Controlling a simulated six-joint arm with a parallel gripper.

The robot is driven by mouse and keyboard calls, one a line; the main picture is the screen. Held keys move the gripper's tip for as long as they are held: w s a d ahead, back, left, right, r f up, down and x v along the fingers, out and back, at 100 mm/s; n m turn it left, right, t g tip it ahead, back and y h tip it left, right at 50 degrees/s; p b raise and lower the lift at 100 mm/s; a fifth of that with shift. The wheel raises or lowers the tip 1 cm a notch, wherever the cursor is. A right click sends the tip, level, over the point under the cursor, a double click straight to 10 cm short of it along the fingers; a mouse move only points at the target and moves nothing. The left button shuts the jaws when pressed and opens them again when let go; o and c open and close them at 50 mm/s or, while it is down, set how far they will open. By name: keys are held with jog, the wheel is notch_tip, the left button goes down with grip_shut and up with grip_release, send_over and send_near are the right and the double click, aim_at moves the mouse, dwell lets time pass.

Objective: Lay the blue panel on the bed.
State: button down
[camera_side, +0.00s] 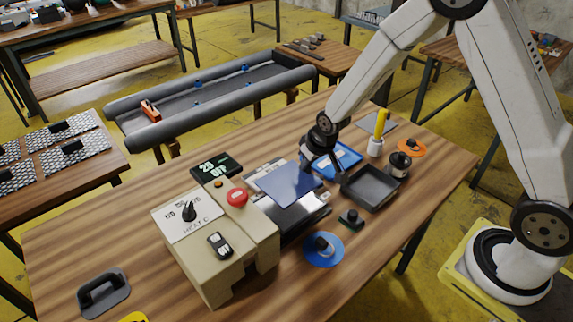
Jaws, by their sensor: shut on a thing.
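The blue panel (285,184) is a thin flat sheet in front of the beige heat press, over the bed (306,212). My gripper (312,172) is shut on its right edge, near the far right corner; the fingertips are small and dark here. The panel looks roughly level and covers much of the bed, a metal plate whose near right part shows. I cannot tell whether the panel touches the bed or hangs just above it. A pale plate (258,176) shows along the panel's far left side.
The beige heat press (222,252) with a red button (237,197) stands left of the panel. A blue tray (346,160) lies behind my gripper, and a dark grey tray (371,188) to its right. A black knob (351,218) and blue disc (323,249) lie in front.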

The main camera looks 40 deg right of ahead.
jog(key=shift+f, duration=0.1)
jog(key=shift+f, duration=3.2)
jog(key=shift+f, duration=0.55)
jog(key=shift+c, duration=0.4)
grip_release()
jog(key=shift+r, duration=0.1)
jog(key=shift+r, duration=3.9)
